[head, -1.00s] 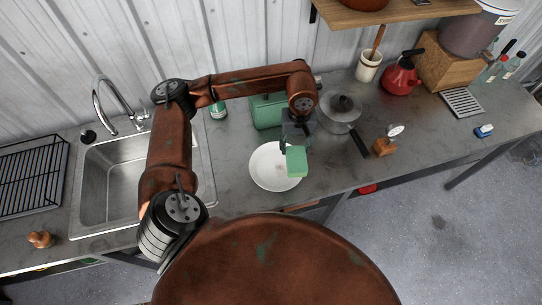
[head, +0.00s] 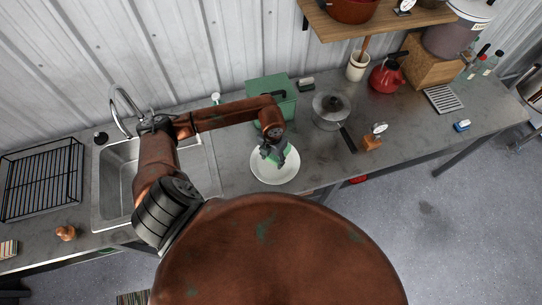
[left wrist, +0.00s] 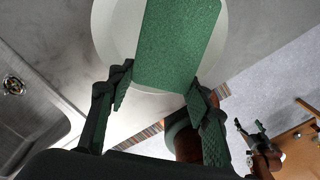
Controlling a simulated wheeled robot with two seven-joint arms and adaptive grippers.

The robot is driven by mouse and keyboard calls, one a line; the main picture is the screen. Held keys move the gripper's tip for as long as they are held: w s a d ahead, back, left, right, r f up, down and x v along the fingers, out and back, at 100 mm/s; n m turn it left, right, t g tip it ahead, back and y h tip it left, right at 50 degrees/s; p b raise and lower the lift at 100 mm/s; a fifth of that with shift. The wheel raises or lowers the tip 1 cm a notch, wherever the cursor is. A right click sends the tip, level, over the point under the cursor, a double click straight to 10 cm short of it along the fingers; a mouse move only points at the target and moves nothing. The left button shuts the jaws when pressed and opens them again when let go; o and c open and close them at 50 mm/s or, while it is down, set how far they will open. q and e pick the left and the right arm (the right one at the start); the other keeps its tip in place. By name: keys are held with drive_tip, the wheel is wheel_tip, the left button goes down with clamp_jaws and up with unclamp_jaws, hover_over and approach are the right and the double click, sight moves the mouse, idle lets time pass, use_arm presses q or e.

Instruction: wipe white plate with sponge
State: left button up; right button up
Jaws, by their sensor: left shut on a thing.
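The white plate (head: 286,176) lies flat on the grey counter, right of the sink. My left gripper (head: 272,153) is over the far part of the plate, pointing down, shut on the green sponge (head: 286,159). The left wrist view shows the sponge (left wrist: 180,45) as a flat green block between the fingers (left wrist: 160,90), in front of the plate (left wrist: 112,42). The sponge hides much of the plate there. I cannot tell whether the sponge touches the plate.
A green box (head: 268,97) stands behind. The sink (head: 115,180) and a black rack (head: 40,180) are left. Counter around the plate is clear.

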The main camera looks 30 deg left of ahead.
sight(271, 171)
use_arm(q)
drive_tip(key=shift+s+a+n, duration=0.1)
drive_tip(key=shift+s+n, duration=0.1)
drive_tip(key=shift+n, duration=0.3)
drive_tip(key=shift+f+n, duration=0.3)
drive_tip(key=shift+f+b, duration=0.45)
drive_tip(key=shift+f, duration=0.4)
wheel_tip(271, 171, down, 3)
drive_tip(key=shift+r+b, duration=0.15)
drive_tip(key=shift+b, duration=0.65)
drive_tip(key=shift+f+b, duration=0.35)
drive_tip(key=shift+f, duration=0.3)
use_arm(e)
drive_tip(key=shift+s+d+f, duration=0.1)
drive_tip(key=shift+d+f, duration=0.1)
drive_tip(key=shift+f, duration=0.55)
drive_tip(key=shift+s+d+f, duration=0.1)
drive_tip(key=shift+d+f, duration=0.1)
drive_tip(key=shift+f, duration=0.5)
drive_tip(key=shift+w+a, duration=0.1)
drive_tip(key=shift+a, duration=0.05)
use_arm(q)
drive_tip(key=shift+f, duration=0.1)
use_arm(e)
drive_tip(key=shift+a+f, duration=0.1)
